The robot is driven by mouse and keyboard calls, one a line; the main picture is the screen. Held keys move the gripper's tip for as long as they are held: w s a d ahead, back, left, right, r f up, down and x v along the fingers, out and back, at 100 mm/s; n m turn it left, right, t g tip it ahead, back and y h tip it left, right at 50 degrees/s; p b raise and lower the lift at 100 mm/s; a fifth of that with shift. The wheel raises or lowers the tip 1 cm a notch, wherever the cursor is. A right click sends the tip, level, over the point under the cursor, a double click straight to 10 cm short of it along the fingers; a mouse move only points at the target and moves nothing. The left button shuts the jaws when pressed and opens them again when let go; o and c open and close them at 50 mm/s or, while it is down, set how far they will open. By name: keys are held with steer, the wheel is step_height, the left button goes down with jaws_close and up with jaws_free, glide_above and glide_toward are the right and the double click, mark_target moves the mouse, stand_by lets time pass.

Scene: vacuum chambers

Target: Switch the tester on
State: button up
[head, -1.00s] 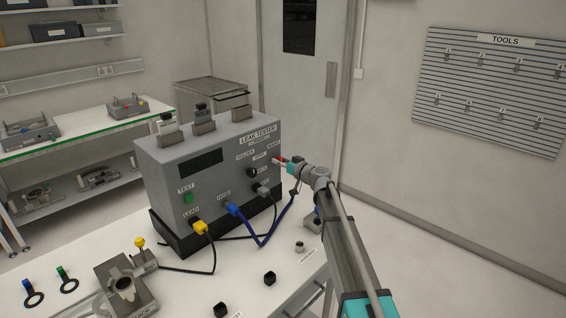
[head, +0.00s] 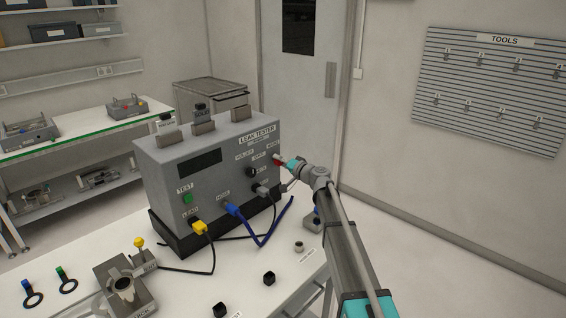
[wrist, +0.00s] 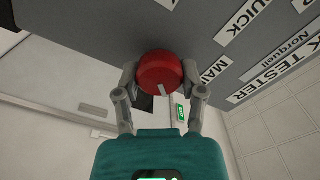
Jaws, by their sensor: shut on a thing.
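The grey leak tester (head: 165,165) stands on the white table, its dark display (head: 200,162) showing no reading I can make out. Its red mains knob (head: 278,161) is at the upper right of the front, and shows large in the wrist view (wrist: 160,68) beside the MAINS label (wrist: 214,69). The knob has a pale pointer mark. My gripper (head: 284,162) is shut on the red knob, with one finger on each side of it in the wrist view (wrist: 160,80). The fingers partly hide the knob in the head view.
A yellow plug (head: 200,227), a blue plug with a blue cable (head: 262,243) and a grey plug (head: 262,190) sit in the tester's front. A fixture (head: 125,285) and black caps (head: 269,278) are on the table. The wall with the tool board (head: 490,90) is clear of my arm.

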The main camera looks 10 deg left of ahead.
steer(key=m, duration=0.4)
steer(key=shift+w+a+m, duration=0.1)
steer(key=shift+a+m, duration=0.05)
steer(key=shift+m, duration=0.15)
steer(key=m, duration=0.4)
steer(key=shift+f+m, duration=0.1)
steer(key=shift+m, duration=0.3)
steer(key=o, duration=1.1)
steer(key=shift+o, duration=0.2)
steer(key=v, duration=1.2)
